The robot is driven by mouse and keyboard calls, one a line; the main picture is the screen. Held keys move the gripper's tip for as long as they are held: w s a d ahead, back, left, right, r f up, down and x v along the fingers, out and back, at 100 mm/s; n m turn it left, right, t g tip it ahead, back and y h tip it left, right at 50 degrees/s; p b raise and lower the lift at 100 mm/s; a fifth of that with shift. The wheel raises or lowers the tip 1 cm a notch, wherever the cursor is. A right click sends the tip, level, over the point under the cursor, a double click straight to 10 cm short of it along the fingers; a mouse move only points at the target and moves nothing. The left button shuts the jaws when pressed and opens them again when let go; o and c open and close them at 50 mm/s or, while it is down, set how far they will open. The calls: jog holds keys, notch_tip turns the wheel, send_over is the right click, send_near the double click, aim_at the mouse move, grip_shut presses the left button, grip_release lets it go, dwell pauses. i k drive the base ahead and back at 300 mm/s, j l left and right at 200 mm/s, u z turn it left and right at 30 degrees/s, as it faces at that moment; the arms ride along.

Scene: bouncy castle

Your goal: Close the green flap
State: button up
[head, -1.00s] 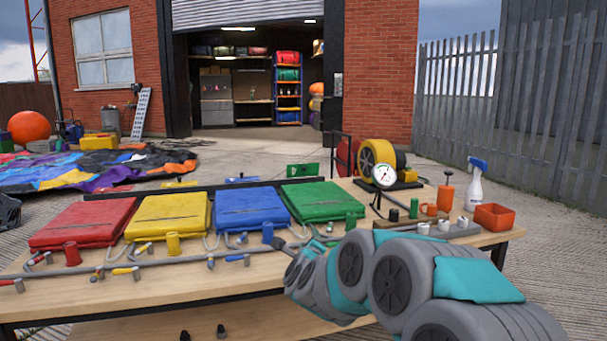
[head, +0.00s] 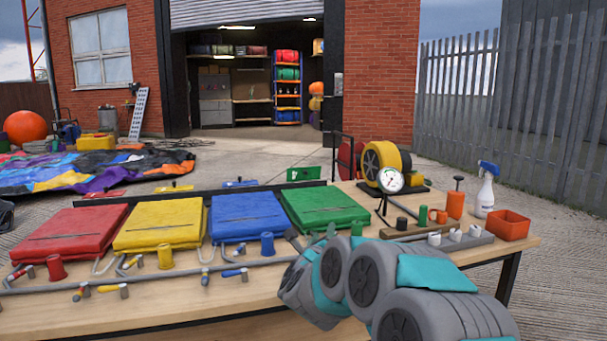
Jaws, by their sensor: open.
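A green panel (head: 304,174), which looks like the green flap, stands up behind the dark rail at the back of the workbench. It rises higher than the red (head: 104,194), yellow (head: 175,187) and blue (head: 240,183) pieces along that rail. A folded green pad (head: 325,207) lies in front of it. My gripper (head: 304,238) is low over the bench, in front of the green pad and right of the blue cylinder. It looks open and empty. My grey and teal arm hides part of the bench front, and the fingertips are hard to make out.
Red (head: 70,236), yellow (head: 161,224) and blue (head: 247,217) pads lie left of the green one. Pipes with coloured levers run before them. A gauge (head: 391,181), yellow reel (head: 387,163), spray bottle (head: 486,190) and orange tray (head: 507,225) stand at the right.

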aim_at(301, 173)
jog(key=i+j, duration=0.1)
jog(key=i, duration=1.65)
